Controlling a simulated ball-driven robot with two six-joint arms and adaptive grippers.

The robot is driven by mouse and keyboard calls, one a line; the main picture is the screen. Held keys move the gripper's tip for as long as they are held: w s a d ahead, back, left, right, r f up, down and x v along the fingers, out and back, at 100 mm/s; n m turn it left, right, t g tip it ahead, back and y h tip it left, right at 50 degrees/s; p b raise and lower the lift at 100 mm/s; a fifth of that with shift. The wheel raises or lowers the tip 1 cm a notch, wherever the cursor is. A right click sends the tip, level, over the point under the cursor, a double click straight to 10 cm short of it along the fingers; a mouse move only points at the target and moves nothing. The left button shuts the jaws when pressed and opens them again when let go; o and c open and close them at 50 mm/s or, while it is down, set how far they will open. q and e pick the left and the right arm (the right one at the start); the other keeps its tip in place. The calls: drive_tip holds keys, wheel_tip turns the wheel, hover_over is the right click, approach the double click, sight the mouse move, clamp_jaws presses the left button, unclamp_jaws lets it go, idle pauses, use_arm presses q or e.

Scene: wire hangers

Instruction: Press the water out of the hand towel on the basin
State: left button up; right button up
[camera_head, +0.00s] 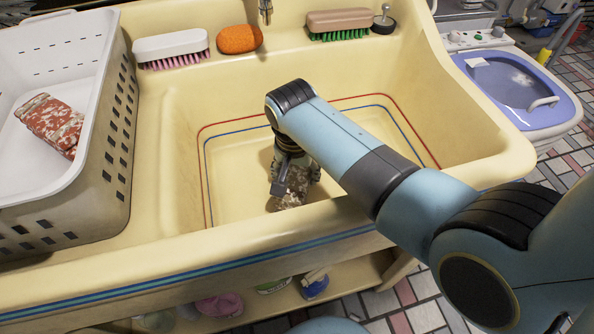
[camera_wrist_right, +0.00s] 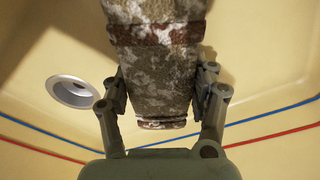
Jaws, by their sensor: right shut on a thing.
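The hand towel (camera_head: 290,197), mottled grey-brown and white, is inside the cream basin (camera_head: 190,110), low over its floor. My right gripper (camera_head: 291,182) reaches down into the basin and is shut on the towel. In the right wrist view the towel (camera_wrist_right: 160,60) hangs between the two fingers of the gripper (camera_wrist_right: 162,95), with a dark brown band across it. The gripper and arm hide part of the towel in the head view. I cannot tell whether the towel touches the basin floor. My left gripper is not in view.
A white basket (camera_head: 75,195) holding a folded red-and-white cloth (camera_head: 52,124) stands at left. A white brush (camera_head: 170,45), orange sponge (camera_head: 240,39) and brown brush (camera_head: 338,20) lie on the back ledge. The drain (camera_wrist_right: 73,91) shows beside the towel. A lilac tub (camera_head: 520,85) stands right.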

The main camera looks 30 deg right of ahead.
drive_tip(key=shift+f+b, duration=0.3)
drive_tip(key=shift+f, duration=0.15)
idle(0.3)
idle(1.9)
drive_tip(key=shift+r+p, duration=0.5)
drive_tip(key=shift+p, duration=0.2)
drive_tip(key=shift+f, duration=0.1)
drive_tip(key=o, duration=1.7)
drive_tip(key=shift+c, duration=0.2)
drive_tip(key=r, duration=0.7)
drive_tip(key=shift+s+a+r, duration=0.2)
drive_tip(key=shift+s+a, duration=0.15)
